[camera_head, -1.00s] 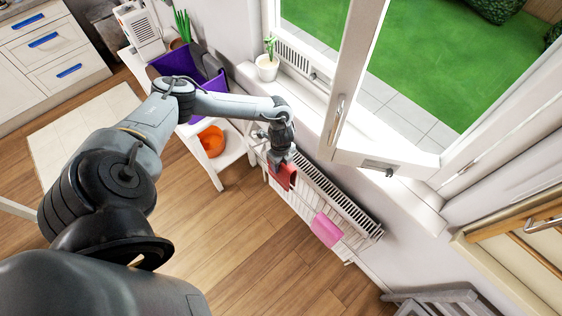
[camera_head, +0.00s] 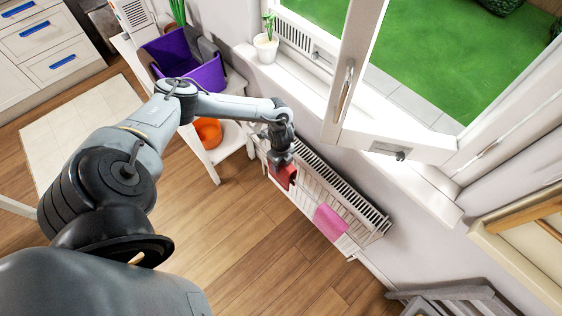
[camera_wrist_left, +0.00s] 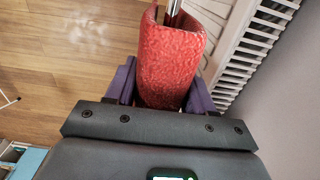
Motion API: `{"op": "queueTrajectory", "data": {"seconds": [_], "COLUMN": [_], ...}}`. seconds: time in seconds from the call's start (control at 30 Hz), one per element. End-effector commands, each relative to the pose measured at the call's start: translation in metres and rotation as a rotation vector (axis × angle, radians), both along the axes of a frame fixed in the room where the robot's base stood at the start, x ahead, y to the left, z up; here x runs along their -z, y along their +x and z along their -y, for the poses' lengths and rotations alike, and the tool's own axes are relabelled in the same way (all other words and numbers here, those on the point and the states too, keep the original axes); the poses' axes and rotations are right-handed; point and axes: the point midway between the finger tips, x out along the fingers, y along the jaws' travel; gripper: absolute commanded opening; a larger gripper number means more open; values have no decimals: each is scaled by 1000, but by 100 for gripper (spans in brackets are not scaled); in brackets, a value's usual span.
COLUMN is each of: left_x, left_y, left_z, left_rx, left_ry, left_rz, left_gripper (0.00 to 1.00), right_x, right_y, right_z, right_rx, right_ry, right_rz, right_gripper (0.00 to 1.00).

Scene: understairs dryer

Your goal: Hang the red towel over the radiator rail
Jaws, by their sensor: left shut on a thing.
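The red towel (camera_head: 283,175) is at the left end of the white radiator (camera_head: 312,190). In the left wrist view the red towel (camera_wrist_left: 170,62) is folded over a shiny metal rail (camera_wrist_left: 174,10), its two sides hanging apart. My left gripper (camera_head: 279,158) is above the towel. In the left wrist view its purple-grey fingers (camera_wrist_left: 160,92) are on both sides of the towel, shut on it. The towel's lower ends are partly hidden. My right gripper is not in view.
A pink cloth (camera_head: 329,222) hangs on the radiator, to the right of the towel. An open window sash (camera_head: 365,100) juts above the radiator. The wooden floor in front is clear.

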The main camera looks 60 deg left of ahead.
Motion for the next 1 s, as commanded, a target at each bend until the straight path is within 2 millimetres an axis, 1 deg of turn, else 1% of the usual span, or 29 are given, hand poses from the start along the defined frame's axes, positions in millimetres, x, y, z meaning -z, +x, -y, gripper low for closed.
{"op": "queueTrajectory", "data": {"seconds": [0.03,0.1,0.4,0.6,1.0], "left_x": [9,15,35,40,41], "left_y": [0,0,0,0,0], "left_z": [0,0,0,0,0], "left_rx": [0,-1,0,0,0], "left_ry": [0,0,0,1,1], "left_rz": [0,-1,-1,0,0], "left_gripper": [22,22,22,22,22], "right_x": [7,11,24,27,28], "right_y": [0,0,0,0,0], "right_z": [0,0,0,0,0], "right_rx": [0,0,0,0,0], "right_ry": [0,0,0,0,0], "right_rz": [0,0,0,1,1], "right_gripper": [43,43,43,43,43]}}
